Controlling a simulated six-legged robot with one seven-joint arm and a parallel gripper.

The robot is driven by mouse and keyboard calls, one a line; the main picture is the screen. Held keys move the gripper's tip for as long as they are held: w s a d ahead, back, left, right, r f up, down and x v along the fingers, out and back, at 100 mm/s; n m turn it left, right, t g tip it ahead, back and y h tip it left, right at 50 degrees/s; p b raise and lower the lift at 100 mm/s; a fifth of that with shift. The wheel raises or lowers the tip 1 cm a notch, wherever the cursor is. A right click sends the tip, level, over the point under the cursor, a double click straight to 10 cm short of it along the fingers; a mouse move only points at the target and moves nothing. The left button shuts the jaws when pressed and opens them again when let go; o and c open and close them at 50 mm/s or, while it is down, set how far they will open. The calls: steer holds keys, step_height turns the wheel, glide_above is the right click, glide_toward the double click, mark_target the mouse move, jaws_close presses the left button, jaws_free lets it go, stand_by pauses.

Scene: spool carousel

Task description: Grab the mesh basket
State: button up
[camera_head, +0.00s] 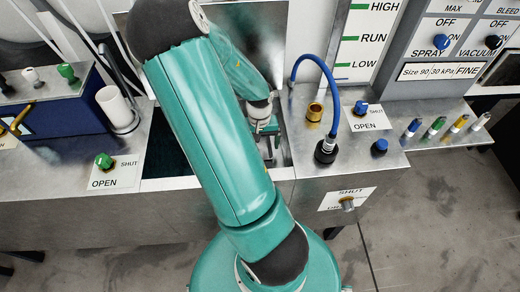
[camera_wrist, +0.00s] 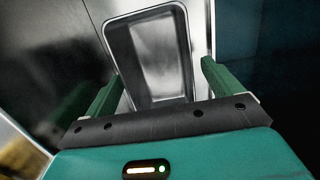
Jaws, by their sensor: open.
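I cannot make out a mesh basket in either view. My gripper (camera_wrist: 161,73) is open in the wrist view, its two green fingers spread wide with nothing between them. Beyond the fingers lies a smooth, steel rectangular basin (camera_wrist: 153,28), which looks empty. In the head view my gripper (camera_head: 262,122) points down over the recessed part of the steel bench, and my teal arm hides much of that area.
The steel bench (camera_head: 330,185) carries a blue hose (camera_head: 334,88), a brass fitting (camera_head: 315,111) and a blue knob (camera_head: 380,146) at right. A green valve knob (camera_head: 103,160), white cup (camera_head: 114,106) and blue box (camera_head: 55,108) stand at left.

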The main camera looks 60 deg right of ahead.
steer(key=shift+s+f, duration=0.1)
steer(key=shift+f, duration=0.6)
steer(key=c, duration=1.1)
steer(key=shift+r, duration=0.1)
